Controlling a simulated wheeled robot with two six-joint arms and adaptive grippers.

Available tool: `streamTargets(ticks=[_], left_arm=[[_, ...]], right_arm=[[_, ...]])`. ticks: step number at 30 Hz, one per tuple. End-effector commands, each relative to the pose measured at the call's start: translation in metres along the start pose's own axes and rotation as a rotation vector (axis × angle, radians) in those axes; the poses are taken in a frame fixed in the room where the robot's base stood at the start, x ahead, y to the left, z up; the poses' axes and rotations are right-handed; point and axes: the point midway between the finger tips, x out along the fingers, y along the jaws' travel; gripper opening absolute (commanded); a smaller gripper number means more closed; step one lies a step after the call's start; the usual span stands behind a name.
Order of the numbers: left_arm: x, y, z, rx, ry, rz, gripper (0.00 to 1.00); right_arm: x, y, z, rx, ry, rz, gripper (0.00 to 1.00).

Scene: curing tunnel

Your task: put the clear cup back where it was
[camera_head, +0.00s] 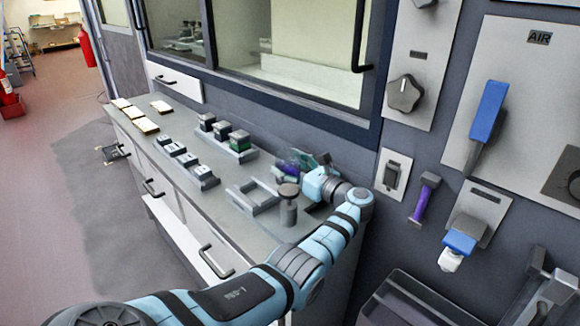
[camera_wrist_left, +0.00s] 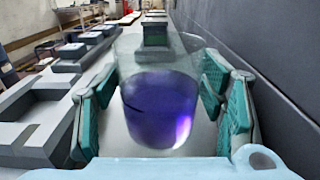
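The clear cup (camera_wrist_left: 160,100) holds purple liquid and looks upright in the left wrist view. In the head view the cup (camera_head: 287,170) is small and partly covered by the gripper, above the far side of the grey counter. My left gripper (camera_head: 305,163) reaches it from the right. In the left wrist view its green-padded fingers (camera_wrist_left: 160,95) lie on both sides of the cup and appear to press on it. Whether the cup's base touches the counter cannot be told. My right gripper is not in view.
A grey open-framed holder (camera_head: 252,197) and a grey post with a round knob (camera_head: 288,205) stand close by on the counter (camera_head: 215,205). Several small blocks stand left of them. The wall with a window (camera_head: 300,45) and switches bounds the back and right.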

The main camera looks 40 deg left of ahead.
Motion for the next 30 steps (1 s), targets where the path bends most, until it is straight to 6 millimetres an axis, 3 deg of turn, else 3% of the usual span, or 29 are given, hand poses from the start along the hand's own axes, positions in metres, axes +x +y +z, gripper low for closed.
streamTargets(ticks=[9,12,24,30], left_arm=[[0.0,0.0,0.001,0.0,0.0,0.0,0.73],[0.0,0.0,0.008,0.001,0.0,0.0,0.73],[-0.102,-0.001,0.002,0.0,0.002,-0.002,0.73],[-0.12,0.0,0.004,0.0,0.0,0.001,0.73]], right_arm=[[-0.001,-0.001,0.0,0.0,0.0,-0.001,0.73],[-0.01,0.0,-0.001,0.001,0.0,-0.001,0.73],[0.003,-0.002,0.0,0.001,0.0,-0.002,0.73],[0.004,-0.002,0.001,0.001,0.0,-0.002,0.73]])
